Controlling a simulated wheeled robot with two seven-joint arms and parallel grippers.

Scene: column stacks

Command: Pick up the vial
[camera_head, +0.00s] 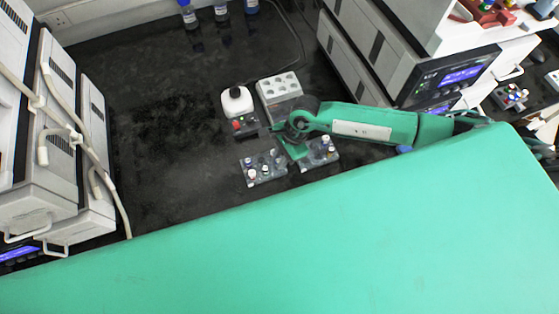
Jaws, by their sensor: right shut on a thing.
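Small vials with white, dark and coloured caps stand in a left rack (267,178) and a right rack (318,162) on the black bench. My right gripper (292,149) reaches in from the right, above the back-left part of the right rack. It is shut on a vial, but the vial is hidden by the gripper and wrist. A white-capped vial (325,141) shows in the right rack, to the right of the gripper. My left gripper is out of view.
A white-topped vortex-like device (238,102) and a white block with wells (279,84) stand just behind the gripper. Grey instruments (95,130) line the left, and another instrument (400,55) stands at the right. Blue-capped bottles (221,11) stand at the back. Bench left of the racks is clear.

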